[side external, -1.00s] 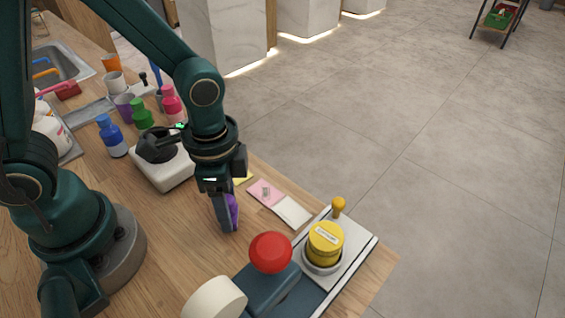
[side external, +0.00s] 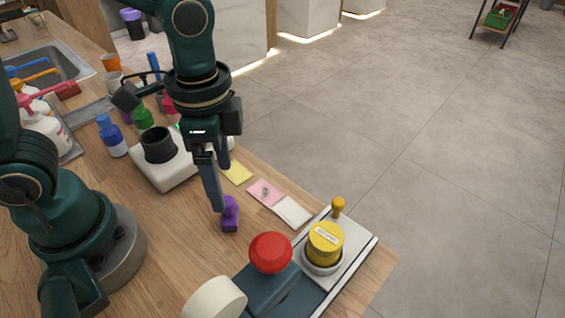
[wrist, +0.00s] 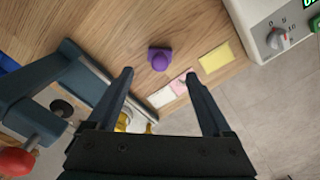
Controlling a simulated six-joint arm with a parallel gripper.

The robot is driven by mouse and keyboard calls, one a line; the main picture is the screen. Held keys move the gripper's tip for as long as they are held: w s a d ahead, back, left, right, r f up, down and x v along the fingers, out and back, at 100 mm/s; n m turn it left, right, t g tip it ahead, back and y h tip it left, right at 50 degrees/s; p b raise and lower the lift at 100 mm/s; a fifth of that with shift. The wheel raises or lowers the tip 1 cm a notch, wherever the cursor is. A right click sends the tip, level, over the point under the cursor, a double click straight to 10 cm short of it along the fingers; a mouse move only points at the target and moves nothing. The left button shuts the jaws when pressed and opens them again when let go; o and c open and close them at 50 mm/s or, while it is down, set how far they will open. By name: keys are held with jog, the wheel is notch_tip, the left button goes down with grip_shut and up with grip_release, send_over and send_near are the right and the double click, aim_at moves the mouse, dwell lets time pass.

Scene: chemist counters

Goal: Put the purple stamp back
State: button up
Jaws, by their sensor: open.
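The purple stamp (side external: 230,214) stands upright on the wooden counter, left of the white note pad. It also shows in the wrist view (wrist: 158,60), just beyond and between the fingertips. My gripper (side external: 217,200) is open and empty above the stamp, fingers pointing down. In the wrist view my gripper (wrist: 159,75) has its fingers wide apart, with nothing between them.
Yellow (side external: 237,172), pink (side external: 265,192) and white (side external: 292,211) notes lie along the counter edge. A yellow container (side external: 325,242) and a red knob (side external: 270,252) stand in front. A white device (side external: 165,170) with a black cup and several bottles are behind.

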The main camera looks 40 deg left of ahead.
aim_at(226, 199)
jog(key=s+a+r+n+t, duration=0.3)
jog(key=a+r+n+t, duration=0.2)
jog(key=n, duration=0.4)
jog(key=shift+s+a+r+t, duration=0.15)
jog(key=shift+a+r+t, duration=0.15)
jog(key=shift+a+r, duration=0.4)
jog(key=shift+d+r, duration=0.1)
dwell(0.8)
